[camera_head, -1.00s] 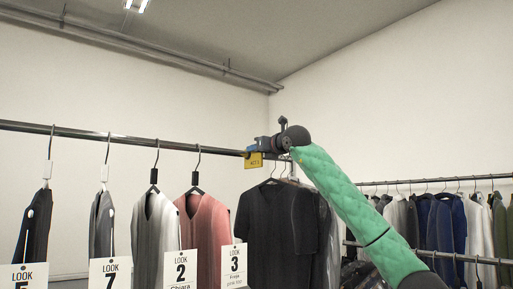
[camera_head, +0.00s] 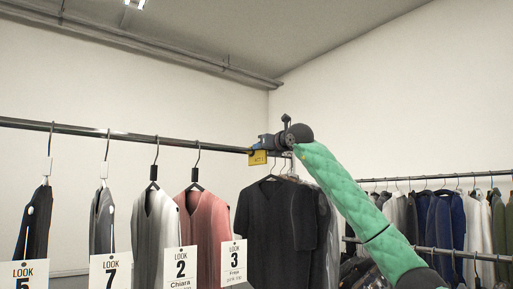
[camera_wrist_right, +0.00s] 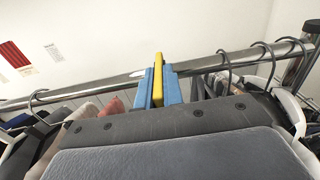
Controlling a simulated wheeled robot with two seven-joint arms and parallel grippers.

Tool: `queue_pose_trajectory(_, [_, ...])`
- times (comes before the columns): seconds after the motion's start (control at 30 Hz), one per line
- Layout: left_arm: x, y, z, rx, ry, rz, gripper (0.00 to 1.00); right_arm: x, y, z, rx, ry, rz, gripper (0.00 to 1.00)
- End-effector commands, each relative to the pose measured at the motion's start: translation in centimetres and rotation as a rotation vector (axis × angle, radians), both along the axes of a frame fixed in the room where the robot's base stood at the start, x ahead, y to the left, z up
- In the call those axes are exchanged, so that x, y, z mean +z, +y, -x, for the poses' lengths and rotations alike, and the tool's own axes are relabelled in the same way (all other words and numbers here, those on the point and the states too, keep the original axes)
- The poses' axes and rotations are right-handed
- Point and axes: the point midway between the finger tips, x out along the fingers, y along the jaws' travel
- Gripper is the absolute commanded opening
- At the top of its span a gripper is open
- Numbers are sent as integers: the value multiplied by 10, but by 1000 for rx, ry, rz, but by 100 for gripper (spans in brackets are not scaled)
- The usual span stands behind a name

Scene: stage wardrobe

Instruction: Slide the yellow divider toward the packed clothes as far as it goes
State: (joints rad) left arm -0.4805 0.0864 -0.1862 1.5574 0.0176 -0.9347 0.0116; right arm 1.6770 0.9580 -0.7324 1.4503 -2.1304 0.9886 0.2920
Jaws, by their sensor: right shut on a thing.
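The yellow divider (camera_head: 258,157) hangs on the rail (camera_head: 80,132), just left of the packed clothes (camera_head: 275,220), which are dark shirts hung close together. My right gripper (camera_head: 256,148) is at the rail, shut on the divider. In the right wrist view, the yellow divider (camera_wrist_right: 158,82) stands upright between the two blue fingers of my right gripper (camera_wrist_right: 158,88), in front of the rail. Hanger hooks (camera_wrist_right: 262,62) of the packed side show to the right, with a gap of bare rail between. My left gripper is not in view.
Spaced garments with numbered look cards (camera_head: 181,268) hang left of the divider, the nearest a pink top (camera_head: 207,222). A second rack of clothes (camera_head: 440,220) stands at the right. A stretch of rail left of the divider is bare.

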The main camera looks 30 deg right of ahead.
Motion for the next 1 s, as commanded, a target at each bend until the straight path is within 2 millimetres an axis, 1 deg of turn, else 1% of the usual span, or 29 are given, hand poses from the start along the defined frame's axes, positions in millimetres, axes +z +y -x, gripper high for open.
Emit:
queue_pose_trajectory(0.03, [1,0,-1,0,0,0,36,1,-10,0,-1,-1,-4,0])
queue_pose_trajectory(0.1, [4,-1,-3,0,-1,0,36,1,-18,-1,-1,-1,-3,0])
queue_pose_trajectory(0.2, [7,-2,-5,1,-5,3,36,1,-22,-1,-1,-2,-1,0])
queue_pose_trajectory(0.37, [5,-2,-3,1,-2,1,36,2,-22,-1,-2,-3,-1,0])
queue_pose_trajectory(0.4, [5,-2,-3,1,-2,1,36,2,-22,-1,-2,-3,-1,13])
queue_pose_trajectory(0.5, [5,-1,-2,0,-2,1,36,2,-22,-1,-2,-3,-2,31])
queue_pose_trajectory(0.77, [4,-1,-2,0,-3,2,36,1,-21,-1,0,-2,-1,31])
queue_pose_trajectory(0.93, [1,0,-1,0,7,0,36,-1,-21,6,0,-3,-1,31])
queue_pose_trajectory(0.97, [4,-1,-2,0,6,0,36,-1,-22,8,0,-3,-1,31])
queue_pose_trajectory(1.0, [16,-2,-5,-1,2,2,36,-1,-22,12,0,-4,-1,31])
